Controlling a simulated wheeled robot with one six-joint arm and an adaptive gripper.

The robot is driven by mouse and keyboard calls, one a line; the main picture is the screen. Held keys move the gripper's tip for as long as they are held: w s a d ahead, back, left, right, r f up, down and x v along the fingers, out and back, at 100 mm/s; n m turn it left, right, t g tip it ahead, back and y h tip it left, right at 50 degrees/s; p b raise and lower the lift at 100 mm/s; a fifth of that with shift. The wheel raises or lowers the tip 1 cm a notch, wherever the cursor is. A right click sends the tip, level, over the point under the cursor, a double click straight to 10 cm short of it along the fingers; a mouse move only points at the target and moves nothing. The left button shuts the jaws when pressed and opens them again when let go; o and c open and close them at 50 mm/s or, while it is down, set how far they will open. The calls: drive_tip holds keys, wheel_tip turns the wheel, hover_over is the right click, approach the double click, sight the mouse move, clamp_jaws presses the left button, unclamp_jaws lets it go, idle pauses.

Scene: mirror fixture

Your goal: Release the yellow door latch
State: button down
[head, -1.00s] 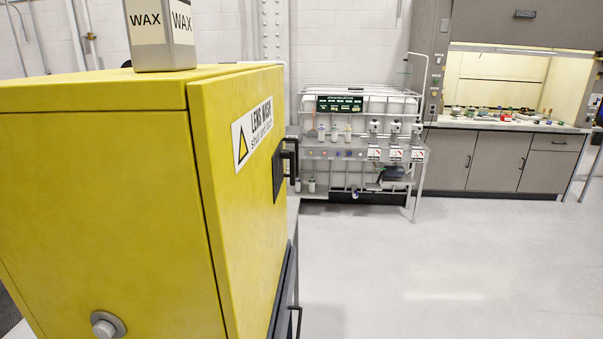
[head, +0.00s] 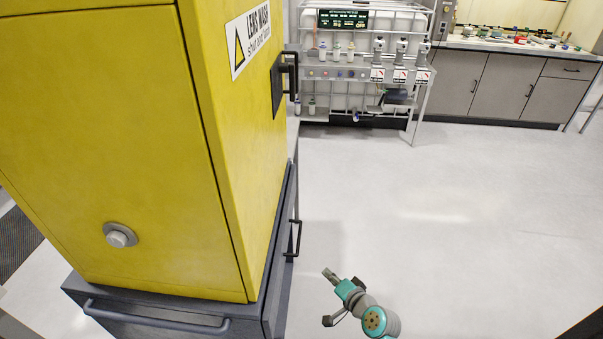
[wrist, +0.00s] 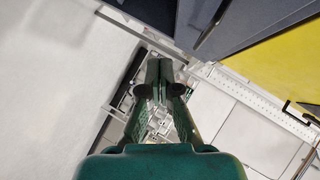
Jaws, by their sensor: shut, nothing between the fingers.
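The yellow cabinet (head: 110,150) fills the left of the head view, its door on the right side. The black door latch (head: 287,75) sticks out from a dark plate on that door, beside a "LENS WASH" label (head: 249,38). My gripper (head: 329,273) is low in the head view, to the right of and below the latch, well apart from it. In the wrist view my gripper (wrist: 158,68) is shut and empty. A black handle shape (wrist: 297,110), apparently the latch, shows at the right edge there, near the yellow door (wrist: 290,65).
The cabinet stands on a dark grey base unit (head: 180,322) with a front bar handle (head: 155,320) and a side handle (head: 294,238). A round silver knob (head: 118,236) is on the cabinet's near face. A white rack bench (head: 360,70) stands behind. Open floor (head: 450,220) lies to the right.

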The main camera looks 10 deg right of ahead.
drive_tip(key=w+d+r+y, duration=0.3)
drive_tip(key=w+r+y, duration=0.1)
drive_tip(key=w+r, duration=1.35)
drive_tip(key=w+d+r+y, duration=0.1)
drive_tip(key=w+r+y, duration=0.1)
drive_tip(key=r, duration=0.7)
drive_tip(key=w+d+r+n+g+y, duration=0.1)
drive_tip(key=w+r+y, duration=0.1)
drive_tip(key=r, duration=0.8)
drive_tip(key=w+d+r+n+g+y, duration=0.1)
drive_tip(key=w+r, duration=0.3)
drive_tip(key=r, duration=0.5)
drive_tip(key=shift+d+r+y, duration=0.25)
drive_tip(key=shift+d+y, duration=0.05)
drive_tip(key=shift+y, duration=0.4)
drive_tip(key=shift+w+a, duration=0.1)
drive_tip(key=shift+w, duration=0.1)
drive_tip(key=x, duration=0.9)
drive_tip(key=shift+w+a, duration=0.2)
drive_tip(key=shift+a, duration=0.1)
drive_tip(key=shift+f, duration=0.1)
drive_tip(key=shift+s, duration=0.1)
